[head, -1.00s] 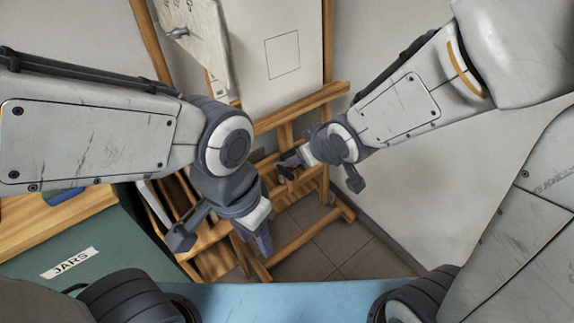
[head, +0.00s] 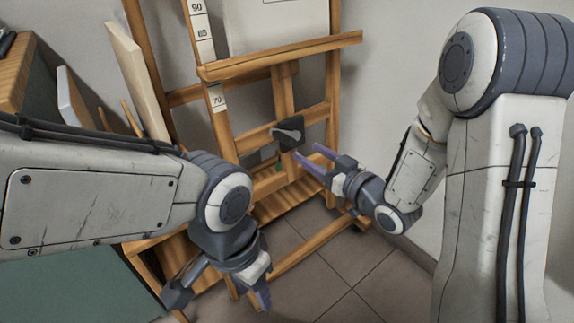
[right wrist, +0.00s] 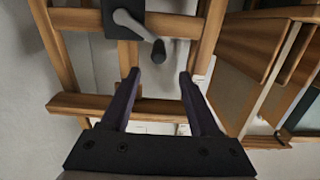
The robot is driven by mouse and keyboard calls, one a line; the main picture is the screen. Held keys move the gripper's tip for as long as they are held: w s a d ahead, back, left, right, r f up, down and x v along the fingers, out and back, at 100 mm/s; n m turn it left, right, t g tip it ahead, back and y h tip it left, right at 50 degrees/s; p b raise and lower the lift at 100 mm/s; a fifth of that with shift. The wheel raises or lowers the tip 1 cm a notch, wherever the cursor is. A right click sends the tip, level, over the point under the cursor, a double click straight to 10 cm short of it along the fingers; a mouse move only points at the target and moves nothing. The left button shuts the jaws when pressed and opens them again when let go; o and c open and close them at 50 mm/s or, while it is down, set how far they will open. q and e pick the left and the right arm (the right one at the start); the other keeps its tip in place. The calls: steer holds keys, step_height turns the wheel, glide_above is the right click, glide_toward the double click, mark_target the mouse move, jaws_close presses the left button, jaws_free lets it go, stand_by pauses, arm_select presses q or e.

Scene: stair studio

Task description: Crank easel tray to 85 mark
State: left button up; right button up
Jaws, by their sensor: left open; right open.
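The wooden easel's tray (head: 290,56) is a crossbar in front of the upright scale (head: 204,45). It crosses the scale below the 85 label and above the 70 label (head: 218,100). The crank (head: 289,135), a grey arm on a dark plate, is on the easel below the tray. My right gripper (head: 308,158) is open and empty, just below and right of the crank. In the right wrist view, the crank's dark knob (right wrist: 158,52) appears between and beyond the open fingertips (right wrist: 160,76). My left gripper (head: 258,300) is low, away from the crank.
A pale canvas (head: 276,28) stands on the tray. Boards (head: 138,82) lean left of the easel, near a green surface (head: 60,285). The wall is close on the right. Tiled floor (head: 340,285) is clear in front of the easel.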

mark_target(287, 140)
steer(key=shift+y, duration=0.3)
steer(key=b+x, duration=0.1)
steer(key=x, duration=0.2)
steer(key=f+b+x, duration=0.1)
steer(key=x, duration=0.2)
steer(key=b+x, duration=0.1)
steer(key=x, duration=0.2)
steer(key=shift+w+d+f+b, duration=0.1)
steer(key=shift+d+f+b, duration=0.1)
steer(key=shift+b, duration=0.1)
steer(key=shift+w+a+r, duration=0.15)
steer(key=shift+w+a, duration=0.15)
steer(key=shift+w, duration=0.15)
arm_select(q)
step_height(287, 140, down, 5)
steer(key=shift+f, duration=0.1)
arm_select(e)
jaws_close()
